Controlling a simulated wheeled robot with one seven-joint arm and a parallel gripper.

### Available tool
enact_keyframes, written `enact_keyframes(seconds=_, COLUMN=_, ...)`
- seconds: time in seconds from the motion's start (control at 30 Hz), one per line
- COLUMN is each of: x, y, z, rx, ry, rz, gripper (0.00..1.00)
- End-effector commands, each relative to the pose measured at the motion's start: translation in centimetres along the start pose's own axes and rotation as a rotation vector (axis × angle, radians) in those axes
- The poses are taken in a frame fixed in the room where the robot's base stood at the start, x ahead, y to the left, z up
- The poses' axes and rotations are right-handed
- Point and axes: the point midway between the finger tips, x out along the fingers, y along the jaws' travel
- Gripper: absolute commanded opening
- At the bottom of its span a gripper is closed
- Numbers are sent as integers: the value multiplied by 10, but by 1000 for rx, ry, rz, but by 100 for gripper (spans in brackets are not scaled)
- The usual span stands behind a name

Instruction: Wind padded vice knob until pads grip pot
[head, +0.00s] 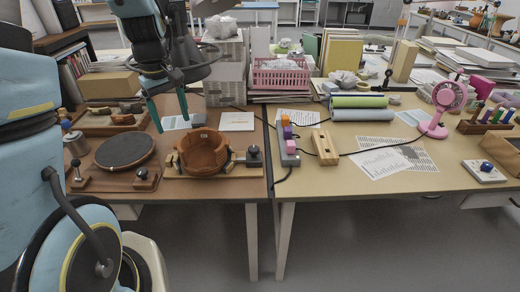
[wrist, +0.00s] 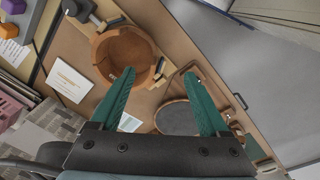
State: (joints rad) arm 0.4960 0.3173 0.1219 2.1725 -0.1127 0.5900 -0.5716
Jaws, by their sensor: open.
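The terracotta pot (head: 203,152), with an uneven rim, sits in the wooden padded vice (head: 205,176) on the brown table. It also shows in the wrist view (wrist: 122,62). The dark vice knob (head: 254,156) is at the right end of the vice, and in the wrist view (wrist: 78,9) it is at the top edge. Whether both pads touch the pot cannot be told. My gripper (head: 169,112) is open and empty, above and to the left of the pot, apart from the knob. Its green fingers spread wide in the wrist view (wrist: 160,76).
A dark round turntable (head: 125,151) lies left of the vice. A tray with sherds (head: 112,119) is behind it. A white card (head: 237,121) lies behind the pot.

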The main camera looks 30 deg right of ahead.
Motion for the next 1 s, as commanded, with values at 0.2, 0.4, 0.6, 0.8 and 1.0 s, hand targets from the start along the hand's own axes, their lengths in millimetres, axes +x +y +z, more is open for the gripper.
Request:
enact_keyframes(seconds=0.2, x=31, y=86, z=7, rx=-147, ry=-25, rz=-22, gripper=79)
enact_keyframes(seconds=0.4, x=63, y=178, z=40, rx=-317, ry=-29, rz=-54, gripper=79)
enact_keyframes(seconds=0.6, x=76, y=216, z=62, rx=-397, ry=-25, rz=-67, gripper=79)
enact_keyframes(seconds=0.8, x=92, y=217, z=64, rx=-407, ry=-26, rz=-72, gripper=79)
enact_keyframes(seconds=1.0, x=129, y=214, z=65, rx=-407, ry=-26, rz=-72, gripper=79)
